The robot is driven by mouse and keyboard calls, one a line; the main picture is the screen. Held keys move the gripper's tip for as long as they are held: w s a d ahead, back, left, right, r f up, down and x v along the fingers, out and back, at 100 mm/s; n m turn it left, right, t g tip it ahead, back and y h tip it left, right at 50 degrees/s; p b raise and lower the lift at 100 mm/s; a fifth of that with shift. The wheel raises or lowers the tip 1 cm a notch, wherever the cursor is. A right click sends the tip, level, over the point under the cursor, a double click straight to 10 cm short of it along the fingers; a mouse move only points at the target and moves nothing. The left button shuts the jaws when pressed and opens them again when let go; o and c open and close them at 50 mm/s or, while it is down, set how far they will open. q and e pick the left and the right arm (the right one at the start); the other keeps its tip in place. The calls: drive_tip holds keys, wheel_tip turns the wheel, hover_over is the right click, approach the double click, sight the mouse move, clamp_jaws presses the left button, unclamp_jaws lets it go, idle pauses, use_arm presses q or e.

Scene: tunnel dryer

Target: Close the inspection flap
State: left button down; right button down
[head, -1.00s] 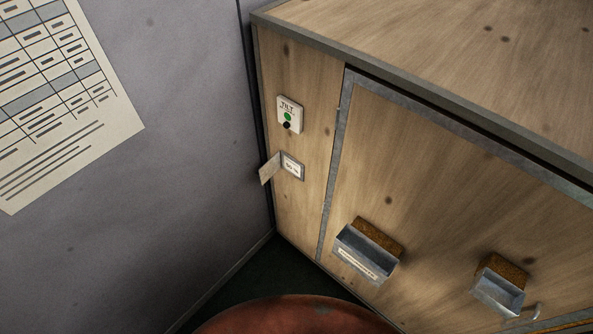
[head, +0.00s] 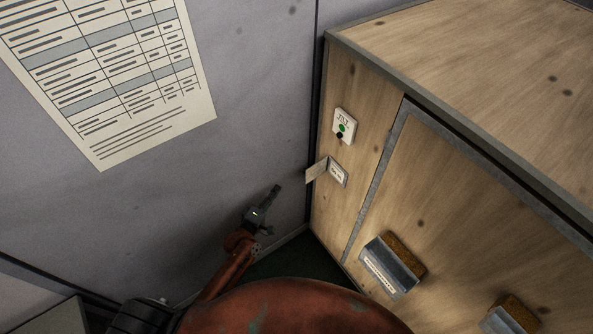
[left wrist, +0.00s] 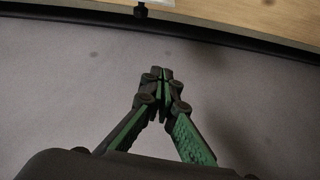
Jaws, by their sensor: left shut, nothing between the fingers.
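The inspection flap (head: 317,170) is a small pale plate on the narrow front panel of the wooden dryer cabinet. It stands open, swung out to the left of a small framed window (head: 338,174) with a label. My left gripper (head: 277,188) is below and to the left of the flap, in front of the grey wall and apart from the flap. In the left wrist view the left gripper (left wrist: 161,72) is shut and empty, its fingertips together. The right gripper is not in view.
A tilt switch plate (head: 344,126) with green and black buttons sits above the window. Metal trays (head: 390,266) stick out from the door on the right. A chart (head: 120,70) hangs on the grey wall. The space left of the flap is clear.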

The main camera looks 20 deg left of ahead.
sight(314, 168)
use_arm(q)
drive_tip(key=w+d+r+p, duration=0.1)
drive_tip(key=w+d+r, duration=0.2)
drive_tip(key=w+d, duration=0.3)
drive_tip(key=w, duration=0.2)
drive_tip(key=shift+w+r+n+t, duration=0.3)
drive_tip(key=shift+r+n+t, duration=0.1)
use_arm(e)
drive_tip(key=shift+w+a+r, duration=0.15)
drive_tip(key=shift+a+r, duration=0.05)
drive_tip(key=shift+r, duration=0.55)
use_arm(q)
drive_tip(key=shift+s+d, duration=0.1)
drive_tip(key=shift+d, duration=0.05)
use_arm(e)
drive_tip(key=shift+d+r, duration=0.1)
